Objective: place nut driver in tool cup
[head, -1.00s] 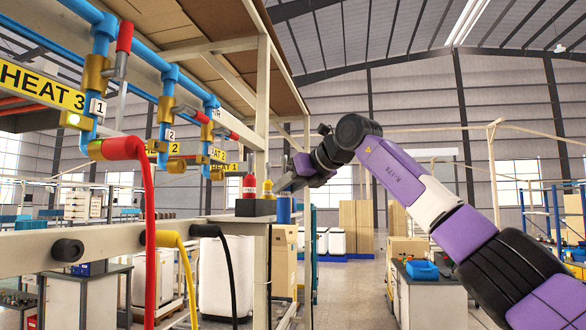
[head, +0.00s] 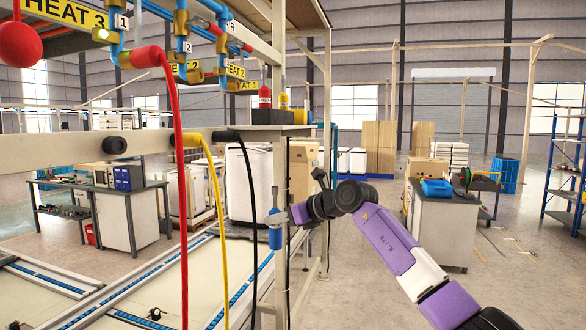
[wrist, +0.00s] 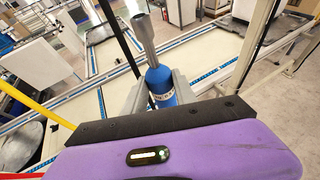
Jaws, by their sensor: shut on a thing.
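The nut driver (head: 275,237) has a blue handle and a grey metal shaft with a socket end. It hangs in the air upright, shaft up, left of my arm in the head view. My gripper (head: 283,217) is shut on it; the wrist view shows the blue handle (wrist: 161,88) between the two grey fingers, shaft pointing away. A dark block (head: 274,117) on a shelf above holds a red-topped (head: 265,97) and a yellow-topped (head: 284,102) upright thing. I cannot tell whether this block is the tool cup.
Red (head: 178,160), yellow (head: 215,200) and black (head: 248,190) hoses hang left of my gripper. A beige post (head: 281,170) stands right behind the driver. A conveyor frame (head: 120,290) lies below left. The floor at right is open before a grey cabinet (head: 440,225).

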